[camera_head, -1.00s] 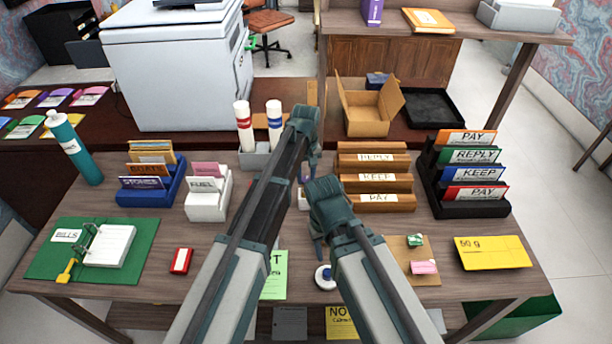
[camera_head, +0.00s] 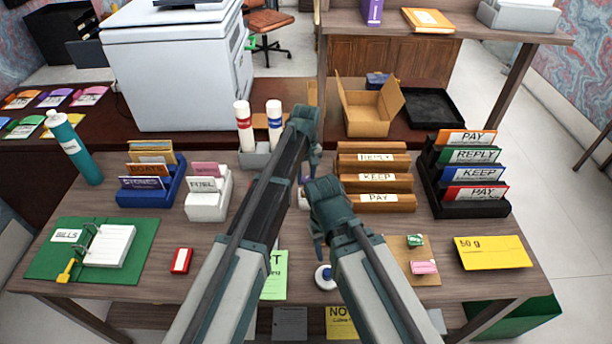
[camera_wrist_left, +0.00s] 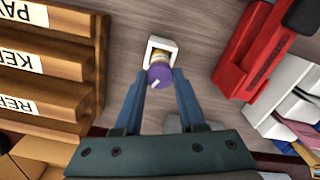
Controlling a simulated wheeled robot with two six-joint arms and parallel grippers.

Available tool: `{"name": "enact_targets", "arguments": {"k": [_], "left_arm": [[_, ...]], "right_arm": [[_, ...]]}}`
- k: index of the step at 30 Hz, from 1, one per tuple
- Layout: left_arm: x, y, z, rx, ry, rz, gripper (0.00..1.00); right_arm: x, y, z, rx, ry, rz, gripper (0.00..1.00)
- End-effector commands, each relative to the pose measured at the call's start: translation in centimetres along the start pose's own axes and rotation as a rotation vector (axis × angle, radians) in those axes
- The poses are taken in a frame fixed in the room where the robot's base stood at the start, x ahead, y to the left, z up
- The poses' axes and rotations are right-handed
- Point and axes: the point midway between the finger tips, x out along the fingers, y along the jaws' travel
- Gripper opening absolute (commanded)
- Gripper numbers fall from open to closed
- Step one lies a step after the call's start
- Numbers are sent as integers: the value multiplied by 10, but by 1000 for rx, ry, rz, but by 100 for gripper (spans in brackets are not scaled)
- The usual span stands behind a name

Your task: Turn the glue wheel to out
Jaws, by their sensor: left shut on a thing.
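A glue stick stands in a small white square holder (camera_wrist_left: 161,48) on the desk. Its round purple wheel (camera_wrist_left: 160,77) has a white mark pointing to the lower left in the left wrist view. The fingers of my left gripper (camera_wrist_left: 160,84) are shut on the wheel from both sides. In the head view the left arm mostly hides the glue, with part of the white holder (camera_head: 303,198) visible beside the arm. My right gripper (camera_head: 319,245) hangs low over the desk, right of the left arm; its jaw opening cannot be made out.
A wooden tiered rack (camera_head: 377,184) stands right of the glue. A red and black object (camera_wrist_left: 258,52) and a white card box (camera_head: 208,195) are on the other side. A round white-and-blue item (camera_head: 325,277) lies below the right gripper.

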Motion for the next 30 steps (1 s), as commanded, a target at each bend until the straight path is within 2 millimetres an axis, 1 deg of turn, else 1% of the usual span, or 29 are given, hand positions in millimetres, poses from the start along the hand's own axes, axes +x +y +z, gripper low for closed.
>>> {"name": "enact_targets", "arguments": {"k": [7, 8, 12, 13, 23, 26, 30], "left_arm": [[0, 0, 0, -2, 0, 0, 0], [0, 0, 0, -2, 0, 0, 43], [0, 0, 0, -2, 0, 0, 69], [0, 0, 0, -2, 0, 0, 72], [-1, 0, 0, -2, 0, 0, 72], [-5, 0, 0, -2, 0, 0, 72], [-15, 0, 0, -2, 0, 0, 72]], "right_arm": [[0, 0, 0, 0, 0, 0, 50], [0, 0, 0, 0, 0, 0, 50], [0, 0, 0, 0, 0, 0, 50], [0, 0, 0, 0, 0, 0, 50], [-1, 0, 0, 0, 0, 0, 50], [-5, 0, 0, 0, 0, 0, 50], [-15, 1, 1, 0, 0, 0, 50]]}}
